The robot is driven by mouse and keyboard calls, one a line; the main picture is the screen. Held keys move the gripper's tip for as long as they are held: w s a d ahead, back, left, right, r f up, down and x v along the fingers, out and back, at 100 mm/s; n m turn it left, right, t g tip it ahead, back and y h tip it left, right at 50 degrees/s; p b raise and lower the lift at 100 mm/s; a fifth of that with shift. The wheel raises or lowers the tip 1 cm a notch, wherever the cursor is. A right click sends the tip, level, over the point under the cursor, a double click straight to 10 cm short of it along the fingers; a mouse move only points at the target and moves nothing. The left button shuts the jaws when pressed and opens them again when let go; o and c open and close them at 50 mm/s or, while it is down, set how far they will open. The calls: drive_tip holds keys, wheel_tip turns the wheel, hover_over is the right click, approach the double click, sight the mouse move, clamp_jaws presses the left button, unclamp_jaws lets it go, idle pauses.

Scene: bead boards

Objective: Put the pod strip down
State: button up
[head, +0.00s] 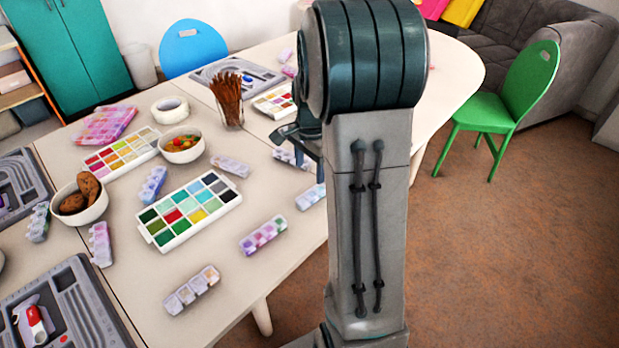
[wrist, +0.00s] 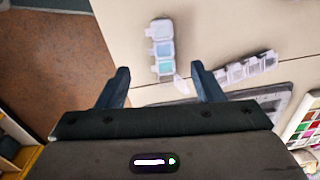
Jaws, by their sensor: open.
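In the wrist view, a pod strip (wrist: 160,47) with white and blue-teal compartments lies on the pale table, just beyond and between my fingertips. A small white flap or piece (wrist: 181,84) shows near its lower end. My gripper (wrist: 160,75) is open, its two dark fingers apart with nothing held between them. I cannot tell the strip's height contact with the fingers. In the head view my gripper (head: 287,133) shows partly, the rest hidden behind my arm. A pod strip (head: 292,157) lies below it there, partly hidden by my arm.
A second pod strip (wrist: 246,69) lies right of my right finger, beside a grey bead board (wrist: 272,101). In the head view, a cup of brown sticks (head: 228,103), a bead tray (head: 160,242) and several strips share the table. A green chair (head: 495,105) stands right.

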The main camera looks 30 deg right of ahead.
drive_tip(key=s+a+r+n+t, duration=0.1)
drive_tip(key=s+a+r+n, duration=0.3)
drive_tip(key=s+a+n, duration=0.3)
drive_tip(key=s+a+r+n+t, duration=0.1)
drive_tip(key=s+a+r+n, duration=0.2)
drive_tip(key=s+a+n, duration=0.4)
drive_tip(key=s+n, duration=0.1)
drive_tip(key=s, duration=0.3)
drive_tip(key=shift+s+r, duration=0.15)
drive_tip(key=shift+r, duration=0.25)
